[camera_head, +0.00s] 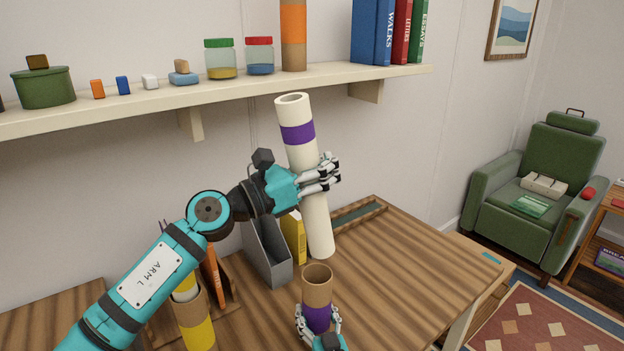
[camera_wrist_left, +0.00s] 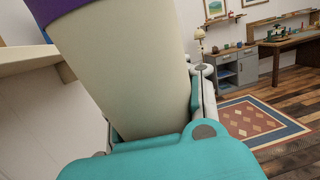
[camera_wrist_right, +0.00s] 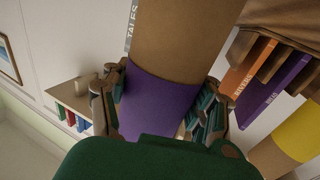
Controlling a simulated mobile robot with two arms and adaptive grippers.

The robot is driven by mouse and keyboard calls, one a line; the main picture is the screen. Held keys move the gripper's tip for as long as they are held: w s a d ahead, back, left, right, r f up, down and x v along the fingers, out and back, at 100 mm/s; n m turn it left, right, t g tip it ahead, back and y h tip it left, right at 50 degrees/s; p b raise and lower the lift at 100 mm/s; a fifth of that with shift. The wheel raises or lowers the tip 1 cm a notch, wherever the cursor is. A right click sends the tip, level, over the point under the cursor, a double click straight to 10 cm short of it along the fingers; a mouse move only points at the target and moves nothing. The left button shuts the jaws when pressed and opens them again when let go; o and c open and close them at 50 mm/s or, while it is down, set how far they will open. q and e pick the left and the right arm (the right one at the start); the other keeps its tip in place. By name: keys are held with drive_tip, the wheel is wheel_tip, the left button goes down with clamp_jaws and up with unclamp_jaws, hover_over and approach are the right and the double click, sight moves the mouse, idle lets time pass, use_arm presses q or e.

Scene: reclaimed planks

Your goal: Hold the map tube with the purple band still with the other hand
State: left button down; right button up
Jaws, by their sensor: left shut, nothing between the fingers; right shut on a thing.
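The map tube (camera_head: 318,291) is open-topped brown cardboard with a purple band. It stands upright at the front of the desk, and its band (camera_wrist_right: 160,104) fills the middle of the right wrist view. My right gripper (camera_head: 318,326) is shut on it at the band. A long cream roll (camera_head: 317,225) with a purple band (camera_head: 298,134) leans slightly, its lower end just above the tube's mouth in the head view. My left gripper (camera_head: 321,174) is shut at the roll's middle; the roll (camera_wrist_left: 130,75) looms close in the left wrist view.
A grey file holder (camera_head: 266,252) and a yellow book (camera_head: 293,237) stand left of the roll. A yellow-banded tube (camera_head: 196,325) is at the front left. The shelf (camera_head: 200,101) with jars and books runs above.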

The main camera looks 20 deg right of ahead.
drive_tip(key=shift+d, duration=0.1)
use_arm(q)
drive_tip(key=d+f+y, duration=0.1)
drive_tip(key=w+d+f+y, duration=0.1)
drive_tip(key=shift+w+d+f, duration=0.25)
drive_tip(key=shift+d, duration=0.05)
drive_tip(key=shift+f, duration=0.15)
wheel_tip(320, 180, down, 18)
drive_tip(key=shift+r, duration=0.25)
idle(1.6)
drive_tip(key=c, duration=2)
unclamp_jaws()
drive_tip(key=o, duration=1.1)
